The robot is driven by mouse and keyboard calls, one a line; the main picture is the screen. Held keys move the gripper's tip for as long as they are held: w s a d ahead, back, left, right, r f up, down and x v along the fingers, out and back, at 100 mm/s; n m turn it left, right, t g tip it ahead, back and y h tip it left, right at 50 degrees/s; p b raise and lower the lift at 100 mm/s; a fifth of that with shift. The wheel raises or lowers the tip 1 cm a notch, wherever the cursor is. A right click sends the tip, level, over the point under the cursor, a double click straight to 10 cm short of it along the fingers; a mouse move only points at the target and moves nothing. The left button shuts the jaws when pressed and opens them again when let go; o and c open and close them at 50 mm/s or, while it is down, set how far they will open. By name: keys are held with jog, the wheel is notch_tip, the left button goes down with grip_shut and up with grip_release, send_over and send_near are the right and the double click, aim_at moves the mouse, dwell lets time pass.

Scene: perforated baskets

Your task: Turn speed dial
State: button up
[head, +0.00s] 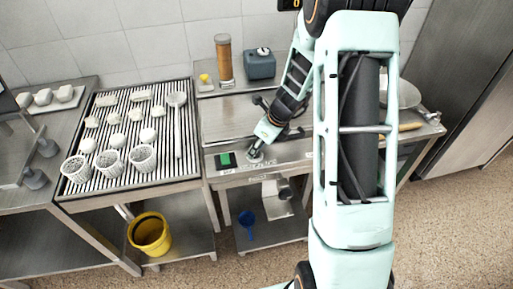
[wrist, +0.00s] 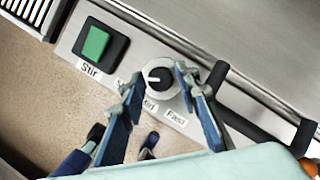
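The speed dial (wrist: 158,78) is a round pale metal knob with a dark centre and a white pointer mark, set on the steel control panel (wrist: 140,50). The pointer points left in the wrist view. My gripper (wrist: 159,80) is open, with one blue finger on each side of the dial. The right fingertip looks very close to the dial's rim; I cannot tell whether it touches. In the head view my gripper (head: 258,143) reaches down to the panel and partly hides the dial (head: 254,154). Labels on the panel include "Stir" and "Fast"; others are partly covered by the fingers.
A green switch (wrist: 96,43) sits left of the dial. A dark bar (wrist: 245,125) runs along the right. In the head view, a ribbed tray (head: 108,185) with white perforated baskets stands left. A yellow bucket (head: 149,234) and blue scoop (head: 246,218) are below.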

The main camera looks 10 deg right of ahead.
jog(key=shift+c, duration=0.5)
grip_shut()
jog(key=shift+n, duration=0.3)
jog(key=n+g, duration=0.1)
jog(key=n, duration=0.1)
jog(key=n+g+y, duration=0.1)
jog(key=n, duration=0.2)
jog(key=shift+w+d, duration=0.1)
jog(key=shift+w, duration=0.05)
jog(key=n+g, duration=0.1)
jog(key=n, duration=0.1)
jog(key=n+g, duration=0.1)
jog(key=n, duration=0.2)
jog(key=shift+w+n, duration=0.15)
jog(key=shift+n, duration=0.15)
jog(key=n+g, duration=0.1)
jog(key=n, duration=0.2)
jog(key=n+g+h, duration=0.1)
jog(key=n, duration=0.2)
jog(key=shift+w+n+b, duration=0.15)
jog(key=shift+n+b, duration=0.15)
jog(key=shift+b, duration=0.1)
jog(key=n+h, duration=0.1)
jog(key=n, duration=0.2)
jog(key=n+g+h, duration=0.1)
jog(key=n, duration=0.1)
jog(key=shift+a+n, duration=0.2)
jog(key=shift+n, duration=0.2)
jog(key=shift+n+g+b, duration=0.3)
